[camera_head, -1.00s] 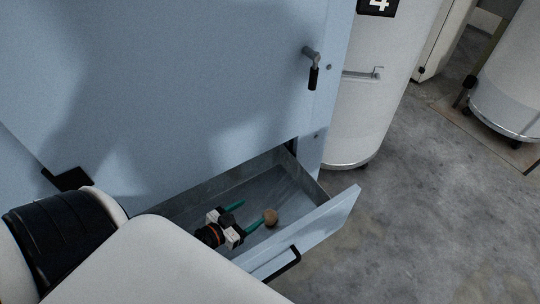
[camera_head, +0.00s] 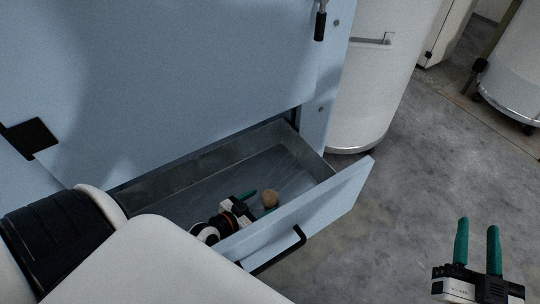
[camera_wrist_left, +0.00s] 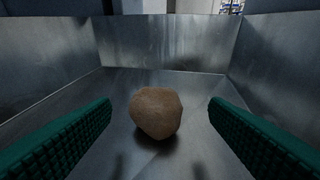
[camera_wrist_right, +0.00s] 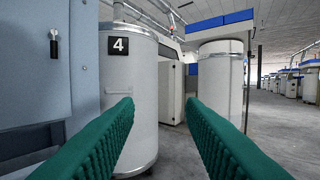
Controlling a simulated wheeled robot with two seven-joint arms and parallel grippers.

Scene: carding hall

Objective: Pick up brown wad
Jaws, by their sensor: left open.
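The brown wad (camera_head: 270,199) lies on the floor of the open metal drawer (camera_head: 330,166). In the left wrist view the brown wad (camera_wrist_left: 156,112) sits ahead of and between the two green fingers, touching neither. My left gripper (camera_head: 260,200) is down in the drawer, open, with the wad in front of it; one finger is partly hidden in the head view. My right gripper (camera_head: 478,240) is open and empty over the floor at the right; its fingers also show in the right wrist view (camera_wrist_right: 160,125).
The drawer front with its black handle (camera_head: 279,251) stands out from the blue machine (camera_head: 200,80). Metal drawer walls (camera_wrist_left: 165,43) surround the wad. A white cylinder (camera_wrist_right: 130,90) marked 4 stands beside the machine. Grey floor (camera_head: 400,190) is clear at the right.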

